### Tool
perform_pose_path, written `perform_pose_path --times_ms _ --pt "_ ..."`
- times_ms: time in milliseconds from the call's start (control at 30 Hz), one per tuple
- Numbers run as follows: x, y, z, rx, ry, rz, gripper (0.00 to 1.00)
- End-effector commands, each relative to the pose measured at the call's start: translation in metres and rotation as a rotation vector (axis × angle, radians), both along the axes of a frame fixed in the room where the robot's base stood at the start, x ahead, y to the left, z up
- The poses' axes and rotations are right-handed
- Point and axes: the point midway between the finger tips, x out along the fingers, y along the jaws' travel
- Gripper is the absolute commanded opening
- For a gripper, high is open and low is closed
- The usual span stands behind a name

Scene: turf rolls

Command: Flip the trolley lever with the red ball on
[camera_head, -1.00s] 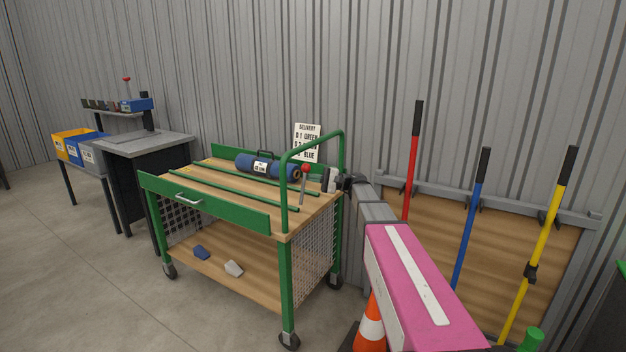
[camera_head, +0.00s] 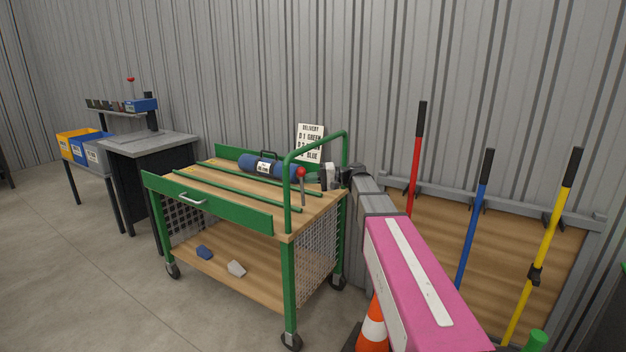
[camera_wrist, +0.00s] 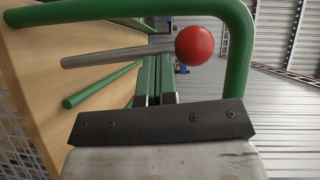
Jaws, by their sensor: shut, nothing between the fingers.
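The trolley (camera_head: 222,209) has a green frame, a wooden top and a green push handle (camera_head: 287,190). Its grey lever (camera_head: 303,190) with a red ball (camera_head: 301,172) stands near the handle, roughly upright. In the wrist view, the red ball (camera_wrist: 194,45) and the grey lever shaft (camera_wrist: 115,56) lie just beyond my fingers, inside the handle's curve. My gripper (camera_head: 328,177), also in the wrist view (camera_wrist: 157,72), is shut and empty at the handle, close to the lever. I cannot tell whether the fingers touch it.
A blue roll (camera_head: 262,165) lies on the trolley top among green rails. A delivery sign (camera_head: 310,136) is behind it. Long-handled tools (camera_head: 415,150) stand against the right wall, and an orange cone (camera_head: 373,328) is below my arm. A dark bench (camera_head: 150,150) stands to the left.

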Motion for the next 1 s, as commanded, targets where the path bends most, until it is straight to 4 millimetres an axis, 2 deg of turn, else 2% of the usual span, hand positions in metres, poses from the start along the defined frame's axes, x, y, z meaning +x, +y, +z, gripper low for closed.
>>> perform_pose_path --times_ms 100,367,1000 --pt "-0.012 0.007 0.001 -0.055 -0.083 0.001 0.0" --pt "-0.027 0.017 0.0 -0.147 -0.222 0.0 0.0" --pt "-0.037 0.024 -0.004 -0.142 -0.213 0.002 0.0"
